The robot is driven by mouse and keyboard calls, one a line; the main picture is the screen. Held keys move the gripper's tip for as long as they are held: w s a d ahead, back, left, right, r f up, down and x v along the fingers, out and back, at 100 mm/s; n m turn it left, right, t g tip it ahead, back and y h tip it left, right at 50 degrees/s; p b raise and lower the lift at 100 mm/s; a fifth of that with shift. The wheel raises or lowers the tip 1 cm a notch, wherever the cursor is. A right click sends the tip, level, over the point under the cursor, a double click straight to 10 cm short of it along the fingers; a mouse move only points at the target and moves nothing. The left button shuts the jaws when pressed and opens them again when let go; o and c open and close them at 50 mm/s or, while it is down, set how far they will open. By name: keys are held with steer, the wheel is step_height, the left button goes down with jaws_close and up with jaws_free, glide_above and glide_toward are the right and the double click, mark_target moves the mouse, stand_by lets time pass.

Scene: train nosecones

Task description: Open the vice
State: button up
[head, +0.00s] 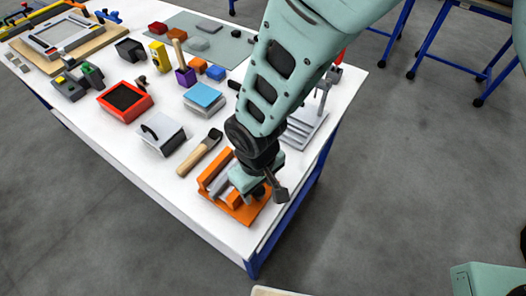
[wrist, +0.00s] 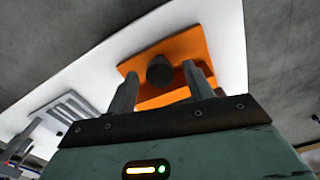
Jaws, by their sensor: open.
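The orange vice (head: 213,168) sits on the white table near its front corner, with a grey part between its orange bars. In the wrist view its orange body (wrist: 198,46) lies ahead of my gripper (wrist: 160,72). A dark round knob (wrist: 160,74) shows between the two fingers, which are apart. I cannot tell whether either finger touches it. In the head view my gripper (head: 264,186) is over the right side of the vice, and my arm and gripper hide part of it.
A wooden-handled tool (head: 200,152) and a white box with a black handle (head: 162,134) lie left of the vice. A grey slotted stand (head: 306,124) is behind it. The table's front and right edges are close. Open floor lies to the right.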

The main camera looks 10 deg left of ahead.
steer(key=c, duration=1)
steer(key=shift+o, duration=0.2)
steer(key=shift+n, duration=0.3)
steer(key=n+b, duration=0.1)
steer(key=n, duration=0.4)
steer(key=shift+b, duration=0.35)
steer(key=n, duration=0.5)
steer(key=shift+n, duration=0.3)
